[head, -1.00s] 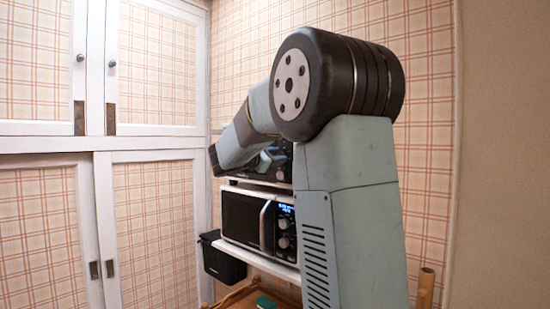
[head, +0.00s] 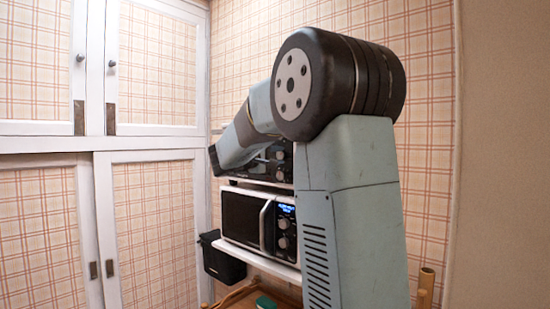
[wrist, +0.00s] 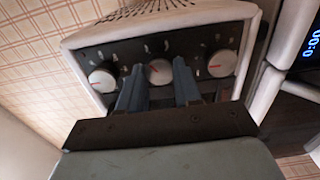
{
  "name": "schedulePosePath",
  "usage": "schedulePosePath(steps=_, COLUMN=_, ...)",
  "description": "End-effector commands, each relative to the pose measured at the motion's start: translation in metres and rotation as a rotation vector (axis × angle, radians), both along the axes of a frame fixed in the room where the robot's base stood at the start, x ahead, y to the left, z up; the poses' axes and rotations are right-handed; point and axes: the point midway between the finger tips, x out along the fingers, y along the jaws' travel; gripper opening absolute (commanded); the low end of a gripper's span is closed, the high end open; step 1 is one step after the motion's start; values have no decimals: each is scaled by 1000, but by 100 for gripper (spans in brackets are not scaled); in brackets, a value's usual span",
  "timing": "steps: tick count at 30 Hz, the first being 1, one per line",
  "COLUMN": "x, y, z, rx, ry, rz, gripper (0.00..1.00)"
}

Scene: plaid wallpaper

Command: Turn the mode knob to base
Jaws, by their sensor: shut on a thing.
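In the wrist view a pale appliance with a dark front panel (wrist: 120,58) carries three white knobs with red marks. The middle knob (wrist: 159,71) sits between the two finger ends of my gripper (wrist: 160,70), which is shut on it. Its red mark points toward the left in the picture. The left knob (wrist: 102,80) and right knob (wrist: 222,64) stand free outside the fingers. The panel lettering is too small to read, so I cannot tell which knob is labelled mode. In the head view the upper appliance (head: 270,172) is partly hidden by my arm, and my gripper cannot be made out.
A microwave (head: 242,218) with a blue display stands below on a white shelf (head: 262,262). A black bin (head: 222,264) hangs at the left of the shelf. White cupboards (head: 150,75) fill the left side. A blue display (wrist: 312,42) shows at the right in the wrist view.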

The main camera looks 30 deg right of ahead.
Motion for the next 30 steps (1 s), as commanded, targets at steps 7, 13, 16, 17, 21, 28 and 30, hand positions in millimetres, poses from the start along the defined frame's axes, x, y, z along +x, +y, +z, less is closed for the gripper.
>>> schedulePosePath(steps=7, x=-2, y=-3, z=-5, rx=84, ry=-212, rz=-9, gripper=3)
schedulePosePath(steps=13, x=-1, y=-2, z=-6, rx=150, ry=-390, rz=-8, gripper=3)
schedulePosePath(steps=16, x=-1, y=-2, z=-6, rx=181, ry=-480, rz=-8, gripper=3)
schedulePosePath(steps=17, x=-1, y=-2, z=-6, rx=191, ry=-506, rz=-8, gripper=3)
schedulePosePath(steps=21, x=-1, y=-2, z=-6, rx=236, ry=-630, rz=-7, gripper=3)
schedulePosePath(steps=28, x=0, y=-1, z=-6, rx=302, ry=-814, rz=-6, gripper=3)
schedulePosePath(steps=30, x=0, y=-1, z=-6, rx=319, ry=-862, rz=-5, gripper=3)
